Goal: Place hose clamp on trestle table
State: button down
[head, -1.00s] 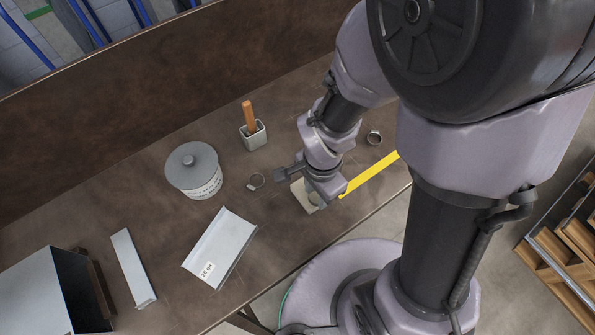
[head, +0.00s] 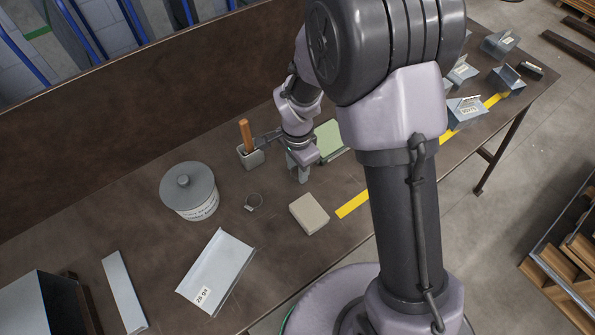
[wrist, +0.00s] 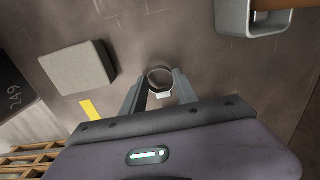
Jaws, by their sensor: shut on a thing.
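My gripper (head: 303,178) is low over the brown trestle table (head: 130,235), between the grey cup and the beige block in the head view. In the wrist view its fingers (wrist: 160,92) are shut on a hose clamp (wrist: 160,76), a dark metal ring with a pale screw housing. I cannot tell whether the ring touches the tabletop. In the head view the held clamp cannot be made out.
A lidded canister (head: 190,192), a grey cup (head: 251,157) with a wooden handle and a bent sheet-metal piece (head: 216,271) stand left. The beige block (head: 309,214) and yellow tape (head: 352,205) are close on the right. A green pad (head: 329,140) lies behind the arm.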

jog(key=shift+f, duration=0.15)
jog(key=shift+f, duration=0.25)
jog(key=c, duration=0.9)
grip_release()
jog(key=shift+c, duration=0.2)
jog(key=shift+r, duration=0.1)
